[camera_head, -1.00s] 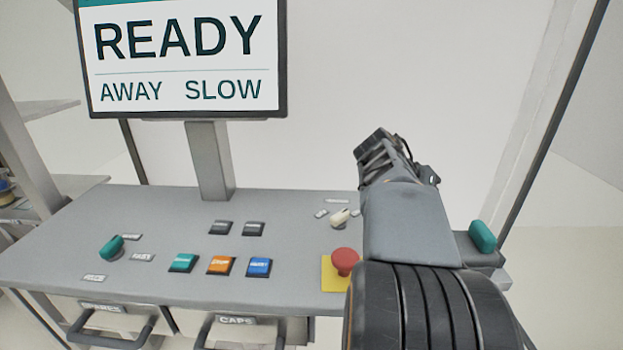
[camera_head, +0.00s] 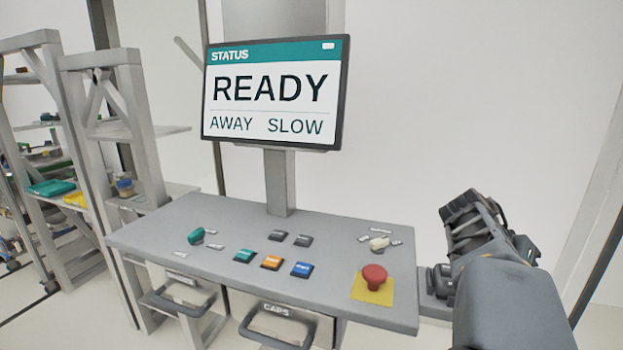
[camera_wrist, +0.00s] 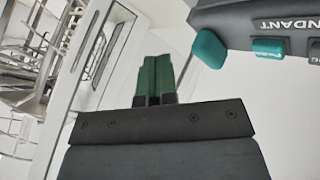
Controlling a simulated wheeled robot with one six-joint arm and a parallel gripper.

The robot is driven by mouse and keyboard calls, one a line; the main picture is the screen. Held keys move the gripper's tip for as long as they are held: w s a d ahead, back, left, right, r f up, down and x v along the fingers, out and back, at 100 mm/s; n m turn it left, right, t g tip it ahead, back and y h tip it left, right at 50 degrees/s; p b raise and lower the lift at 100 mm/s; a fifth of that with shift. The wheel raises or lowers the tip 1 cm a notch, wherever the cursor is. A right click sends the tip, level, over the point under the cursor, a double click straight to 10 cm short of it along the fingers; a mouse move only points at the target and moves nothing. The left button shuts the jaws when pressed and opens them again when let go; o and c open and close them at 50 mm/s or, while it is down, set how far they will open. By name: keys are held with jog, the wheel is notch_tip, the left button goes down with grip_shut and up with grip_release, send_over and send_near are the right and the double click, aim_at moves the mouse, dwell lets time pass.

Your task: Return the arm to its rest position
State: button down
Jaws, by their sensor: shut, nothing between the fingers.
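My arm (camera_head: 510,305) reaches up along the right side of the head view. My gripper (camera_head: 470,215) is at its upper end, raised beside the right end of the grey console and in front of the white wall. The head view does not show its fingertips clearly. In the wrist view my gripper (camera_wrist: 156,78) has its two green fingers side by side, shut with nothing between them. A dark pendant (camera_wrist: 250,18) with teal parts is at the upper right of that view, apart from the fingers.
The console (camera_head: 225,245) carries a teal knob (camera_head: 196,236), several coloured buttons and a red mushroom button (camera_head: 374,277). A screen (camera_head: 275,95) reads READY, AWAY, SLOW. Shelving (camera_head: 110,130) stands at the left. Drawers (camera_head: 275,325) with handles are below the console top.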

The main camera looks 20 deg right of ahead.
jog(key=w+a+f+n+t+y, duration=0.25)
jog(key=a+f+n, duration=0.2)
jog(key=a, duration=0.25)
jog(key=w+a+f+n+t+y, duration=0.2)
jog(key=w+a+f+n, duration=0.15)
jog(key=a+f, duration=0.25)
jog(key=a+f+n+t+y+p, duration=0.2)
jog(key=a+n+t+y, duration=0.1)
jog(key=a, duration=1.7)
jog(key=n+y, duration=0.1)
jog(key=n, duration=0.1)
jog(key=shift+w+a+n, duration=0.3)
jog(key=shift+a+n, duration=0.1)
jog(key=shift+a+f, duration=0.1)
jog(key=shift+a, duration=0.05)
